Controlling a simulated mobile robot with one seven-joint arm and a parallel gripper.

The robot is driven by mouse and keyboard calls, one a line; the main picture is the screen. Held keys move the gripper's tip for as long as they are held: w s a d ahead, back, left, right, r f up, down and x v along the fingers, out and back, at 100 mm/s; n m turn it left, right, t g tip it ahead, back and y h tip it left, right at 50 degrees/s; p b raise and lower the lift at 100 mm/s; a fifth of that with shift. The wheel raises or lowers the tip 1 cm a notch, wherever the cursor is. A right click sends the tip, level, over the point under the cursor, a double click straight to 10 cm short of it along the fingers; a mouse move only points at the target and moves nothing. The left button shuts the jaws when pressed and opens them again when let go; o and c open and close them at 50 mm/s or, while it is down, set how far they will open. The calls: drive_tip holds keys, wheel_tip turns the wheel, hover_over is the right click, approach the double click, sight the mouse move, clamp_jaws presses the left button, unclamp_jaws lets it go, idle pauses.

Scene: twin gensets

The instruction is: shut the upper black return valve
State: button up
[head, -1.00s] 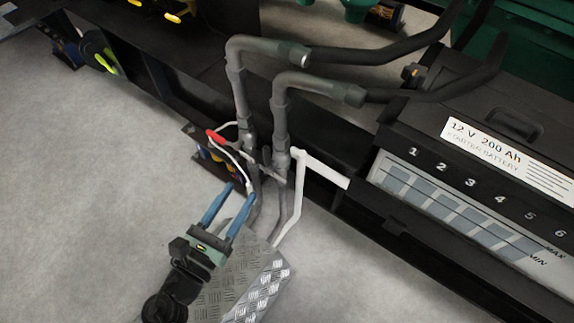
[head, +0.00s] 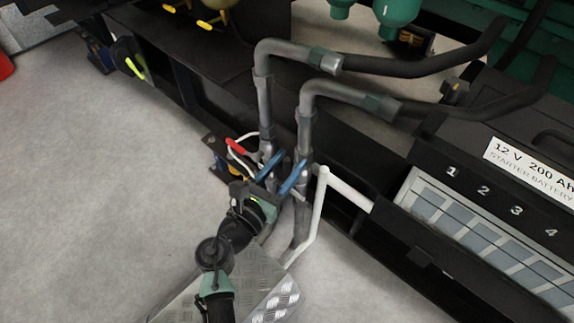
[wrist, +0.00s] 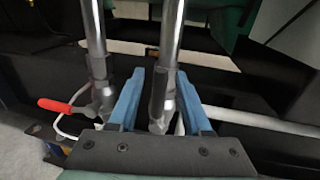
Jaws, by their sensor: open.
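Two upright grey pipes stand side by side, and the right pipe (head: 305,125) also shows in the wrist view (wrist: 172,40). My gripper (head: 291,160) is open at the lower part of this pipe. In the wrist view, its two blue fingers (wrist: 162,73) lie on either side of the right pipe and a dark, narrow part (wrist: 158,97) on it. This part looks like the black valve lever, pointing along the pipe, but I cannot tell for sure. Contact with the fingers is not clear. In the head view the fingers and wrist partly hide the valve.
A red-handled lever (head: 238,146) sits by the left pipe (head: 264,100), left of my fingers (wrist: 55,105). A white pipe (head: 345,190) runs close on the right. The battery (head: 480,220) stands farther right. Open floor (head: 90,200) lies to the left.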

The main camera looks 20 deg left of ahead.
clamp_jaws()
idle(1.4)
